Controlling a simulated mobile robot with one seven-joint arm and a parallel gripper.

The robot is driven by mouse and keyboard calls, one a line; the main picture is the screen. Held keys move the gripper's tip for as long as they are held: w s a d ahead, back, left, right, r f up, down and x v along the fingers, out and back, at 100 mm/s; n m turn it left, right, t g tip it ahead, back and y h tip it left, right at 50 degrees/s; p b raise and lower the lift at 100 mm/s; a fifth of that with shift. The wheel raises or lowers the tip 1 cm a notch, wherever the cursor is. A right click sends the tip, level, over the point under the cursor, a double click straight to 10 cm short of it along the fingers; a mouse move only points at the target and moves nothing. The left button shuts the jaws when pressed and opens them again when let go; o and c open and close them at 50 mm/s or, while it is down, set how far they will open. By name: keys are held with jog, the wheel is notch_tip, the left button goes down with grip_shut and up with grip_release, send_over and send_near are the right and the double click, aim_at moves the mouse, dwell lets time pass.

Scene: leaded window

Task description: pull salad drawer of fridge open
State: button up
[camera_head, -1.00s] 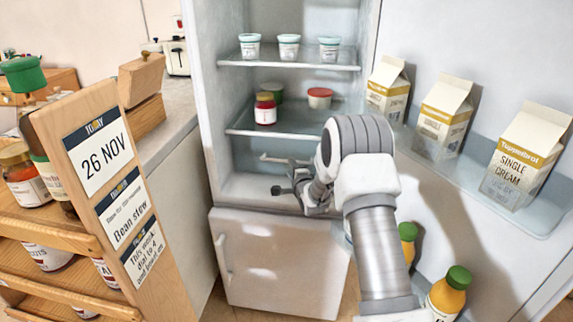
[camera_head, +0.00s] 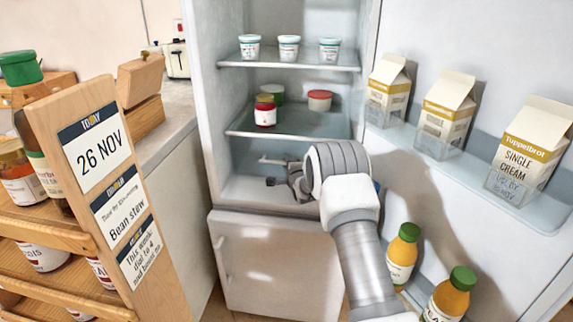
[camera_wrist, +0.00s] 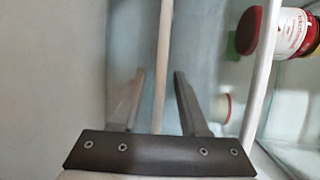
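The salad drawer (camera_head: 240,156) sits at the bottom of the open fridge, under the lower shelf, and looks shut. Its pale bar handle (camera_head: 272,160) shows just above my gripper (camera_head: 272,182) in the head view; my arm hides the drawer's right part. In the wrist view, the handle (camera_wrist: 162,50) runs as a long light bar between the two fingers of my gripper (camera_wrist: 158,82). The fingers are apart, with a gap on either side of the bar. I cannot tell how deep the bar lies between them.
The lower shelf (camera_head: 240,131) holds a red jar (camera_head: 265,112) and tubs above the drawer. The open fridge door at right carries cartons (camera_head: 447,105) and juice bottles (camera_head: 402,255) close to my arm. A wooden rack (camera_head: 75,110) stands at left. A lower closed door (camera_head: 280,265) is below.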

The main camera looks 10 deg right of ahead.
grip_shut()
dwell(1.2)
